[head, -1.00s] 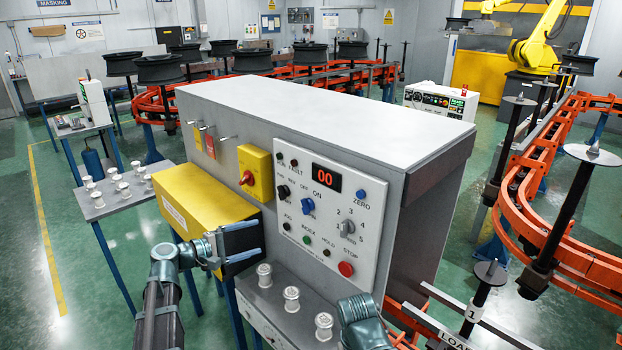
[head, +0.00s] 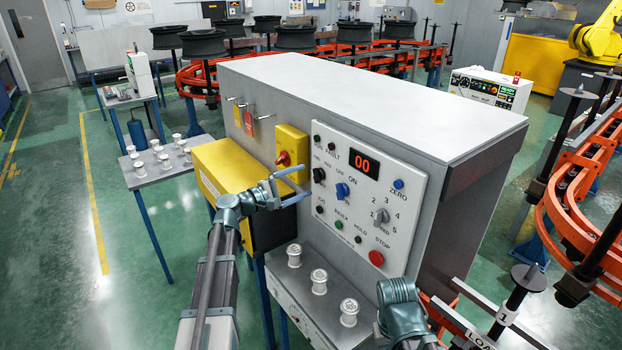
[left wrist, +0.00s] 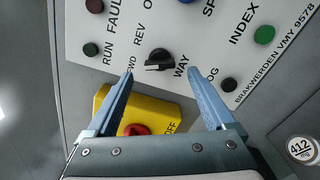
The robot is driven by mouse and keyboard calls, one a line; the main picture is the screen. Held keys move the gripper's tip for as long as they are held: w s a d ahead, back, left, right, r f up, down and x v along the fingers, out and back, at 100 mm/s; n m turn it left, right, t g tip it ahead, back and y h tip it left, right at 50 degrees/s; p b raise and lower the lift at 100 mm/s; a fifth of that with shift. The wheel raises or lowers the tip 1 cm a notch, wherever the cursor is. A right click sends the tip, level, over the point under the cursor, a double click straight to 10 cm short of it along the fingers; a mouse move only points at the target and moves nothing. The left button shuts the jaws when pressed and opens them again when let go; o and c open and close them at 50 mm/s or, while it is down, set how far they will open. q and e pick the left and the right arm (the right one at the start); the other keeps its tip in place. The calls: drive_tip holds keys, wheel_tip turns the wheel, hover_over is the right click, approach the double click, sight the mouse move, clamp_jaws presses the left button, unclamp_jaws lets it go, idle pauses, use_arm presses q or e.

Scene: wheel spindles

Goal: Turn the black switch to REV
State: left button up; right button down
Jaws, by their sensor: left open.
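The black switch (head: 318,174) is a small knob on the white control panel (head: 410,185). In the left wrist view the black switch (left wrist: 162,60) lies beyond my fingertips, between the two finger lines. The label FWD is left of it, REV at its upper left and WAY below right. A pale mark shows on the knob's left end, nearest FWD. My left gripper (head: 302,184) is open and empty in front of the panel, just left of the switch; it also shows in the left wrist view (left wrist: 160,74). My right gripper is not in view; only its arm shows.
A yellow box with a red knob (head: 283,158) is left of the panel, close to my left fingers. A blue switch (head: 342,190) and a red stop button (head: 376,258) share the panel. Several white spools (head: 319,282) stand on the shelf below.

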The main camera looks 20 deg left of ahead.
sight(318, 175)
use_arm(q)
drive_tip(key=shift+x, duration=2.05)
drive_tip(key=c, duration=1.4)
